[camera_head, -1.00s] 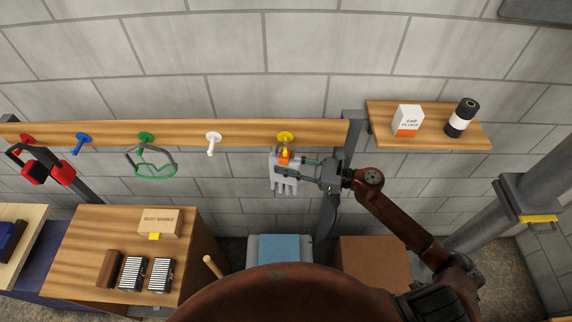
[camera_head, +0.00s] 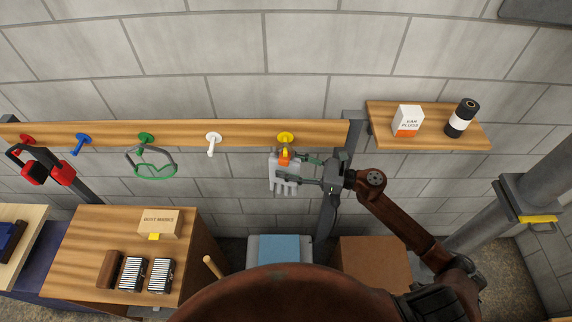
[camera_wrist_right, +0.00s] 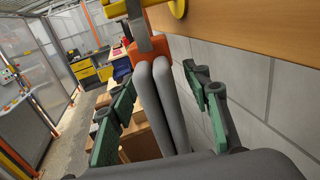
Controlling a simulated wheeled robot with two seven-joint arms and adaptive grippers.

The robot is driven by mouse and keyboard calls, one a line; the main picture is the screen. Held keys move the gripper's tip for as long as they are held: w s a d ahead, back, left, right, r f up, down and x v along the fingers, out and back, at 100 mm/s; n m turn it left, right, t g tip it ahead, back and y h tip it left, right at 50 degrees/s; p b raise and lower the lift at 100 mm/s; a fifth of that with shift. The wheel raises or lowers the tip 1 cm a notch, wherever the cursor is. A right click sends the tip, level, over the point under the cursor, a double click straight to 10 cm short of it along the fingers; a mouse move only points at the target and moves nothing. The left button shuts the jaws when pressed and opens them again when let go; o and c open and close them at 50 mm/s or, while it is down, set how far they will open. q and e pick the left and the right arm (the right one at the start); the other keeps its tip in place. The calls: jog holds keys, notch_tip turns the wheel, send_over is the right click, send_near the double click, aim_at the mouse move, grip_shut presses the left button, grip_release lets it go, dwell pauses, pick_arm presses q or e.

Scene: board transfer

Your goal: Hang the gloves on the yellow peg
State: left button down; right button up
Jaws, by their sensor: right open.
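The pale grey gloves (camera_head: 284,184) hang fingers down, directly below the yellow peg (camera_head: 285,137), with an orange clip (camera_head: 284,159) at their top. In the right wrist view the gloves (camera_wrist_right: 170,105) show as long grey fingers under the orange clip (camera_wrist_right: 143,48), and a grey strap rises from it to the yellow peg (camera_wrist_right: 178,8). How the strap sits on the peg is cut off by the picture edge. My right gripper (camera_head: 300,169) is open, its fingers on either side of the gloves; the wrist view shows its fingers (camera_wrist_right: 162,92) apart. My left gripper is not in view.
The wooden rail (camera_head: 240,131) also carries white (camera_head: 213,140), green, blue and red pegs. Green goggles (camera_head: 150,165) and red earmuffs (camera_head: 40,168) hang there. A shelf (camera_head: 380,122) at right holds ear plugs (camera_head: 407,121) and a dark canister (camera_head: 462,117). A wooden cabinet (camera_head: 75,240) stands below left.

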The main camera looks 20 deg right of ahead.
jog(key=v, duration=1.1)
jog(key=shift+d, duration=0.25)
jog(key=shift+s, duration=0.15)
